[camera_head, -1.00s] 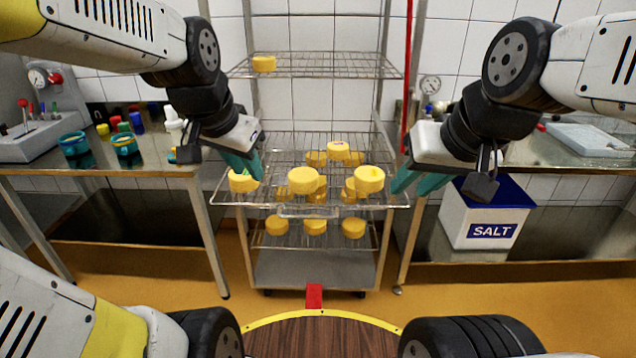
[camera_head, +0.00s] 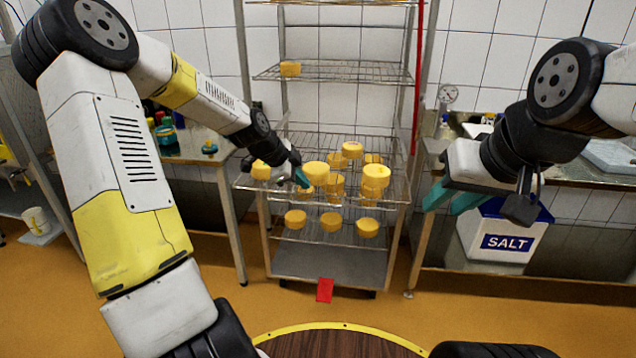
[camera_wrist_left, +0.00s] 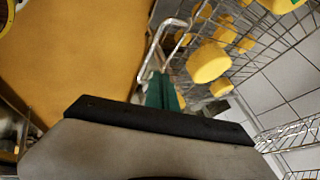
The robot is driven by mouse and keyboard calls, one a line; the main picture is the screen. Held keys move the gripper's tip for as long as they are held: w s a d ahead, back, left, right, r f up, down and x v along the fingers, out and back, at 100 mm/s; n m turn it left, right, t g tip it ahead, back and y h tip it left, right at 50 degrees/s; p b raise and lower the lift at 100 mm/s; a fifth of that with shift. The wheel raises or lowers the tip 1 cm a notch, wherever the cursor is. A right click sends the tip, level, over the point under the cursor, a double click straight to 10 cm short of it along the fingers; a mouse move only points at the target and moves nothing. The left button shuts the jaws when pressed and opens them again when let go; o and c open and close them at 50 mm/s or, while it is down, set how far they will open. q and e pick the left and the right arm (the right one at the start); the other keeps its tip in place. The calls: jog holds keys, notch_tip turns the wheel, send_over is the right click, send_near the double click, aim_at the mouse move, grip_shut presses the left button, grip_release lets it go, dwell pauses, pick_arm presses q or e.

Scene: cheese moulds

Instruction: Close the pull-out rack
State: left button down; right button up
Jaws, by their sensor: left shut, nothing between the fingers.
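The pull-out rack (camera_head: 395,192) is a wire shelf at mid-height of the trolley, sticking out toward me with yellow cheeses (camera_head: 316,172) on it. My left gripper (camera_head: 303,179) is at the rack's front, near its middle; its teal fingers are shut and empty. In the left wrist view the fingers (camera_wrist_left: 163,90) are close to the bent metal handle (camera_wrist_left: 158,38) on the rack's front edge; I cannot tell whether they touch it. My right gripper (camera_head: 452,198) is right of the rack, apart from it, its two teal fingers spread and empty.
An upper shelf (camera_head: 335,73) carries one cheese; a lower shelf (camera_head: 345,235) holds several. A white salt bin (camera_head: 500,240) stands under the right table. The left table (camera_head: 190,147) holds bottles. A red tag (camera_head: 325,290) shows low in front of the trolley.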

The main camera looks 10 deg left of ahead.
aim_at(317, 194)
pick_arm(q)
jog(key=x, duration=0.9)
